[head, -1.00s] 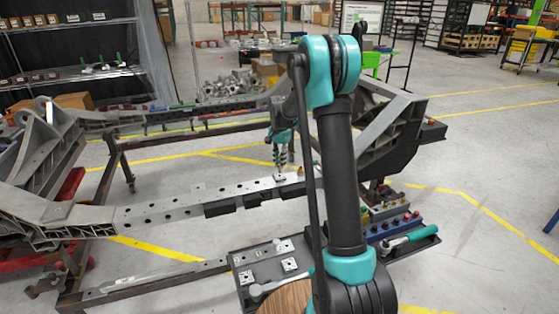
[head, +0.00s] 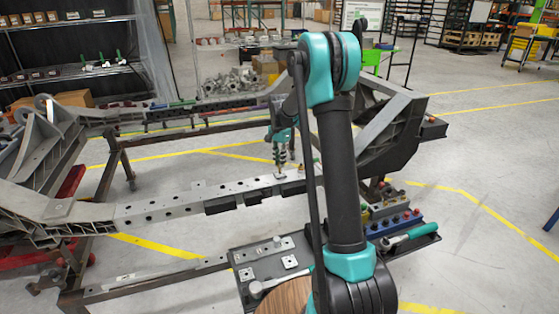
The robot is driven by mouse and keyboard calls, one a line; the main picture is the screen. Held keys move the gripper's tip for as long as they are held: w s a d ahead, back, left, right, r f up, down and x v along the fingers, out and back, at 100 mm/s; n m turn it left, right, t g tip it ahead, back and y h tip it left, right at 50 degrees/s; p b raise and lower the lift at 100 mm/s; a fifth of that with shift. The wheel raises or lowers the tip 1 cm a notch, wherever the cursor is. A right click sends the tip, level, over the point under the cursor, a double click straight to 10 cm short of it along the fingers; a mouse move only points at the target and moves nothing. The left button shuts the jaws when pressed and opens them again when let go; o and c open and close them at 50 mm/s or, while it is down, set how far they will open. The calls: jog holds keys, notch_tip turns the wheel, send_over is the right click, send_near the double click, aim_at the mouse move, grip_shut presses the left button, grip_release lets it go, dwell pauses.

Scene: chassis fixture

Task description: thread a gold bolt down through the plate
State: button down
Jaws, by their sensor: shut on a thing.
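My gripper (head: 281,164) points down over the near chassis beam (head: 150,211), just left of my upper arm. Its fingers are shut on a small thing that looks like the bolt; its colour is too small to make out. A small pale plate (head: 280,177) lies on the beam directly under the fingertips. I cannot tell whether the bolt is in the plate's hole or just above it. More small pale plates (head: 290,262) lie on the dark tray in front, and an upright bolt-like piece (head: 277,240) stands there.
The dark tray (head: 236,262) also holds a ratchet-like tool (head: 258,288). A bin row with blue and red pieces (head: 395,222) and a green-handled tool (head: 415,235) sit right of my arm. The chassis's raised right end (head: 405,125) stands close behind my arm.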

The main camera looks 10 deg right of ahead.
jog(key=shift+f, duration=0.5)
jog(key=shift+f, duration=0.15)
jog(key=shift+f, duration=0.55)
jog(key=shift+f, duration=0.15)
dwell(0.4)
jog(key=n, duration=0.4)
jog(key=shift+n, duration=0.4)
jog(key=n, duration=0.5)
jog(key=shift+s+d+n, duration=0.1)
jog(key=shift+n, duration=0.2)
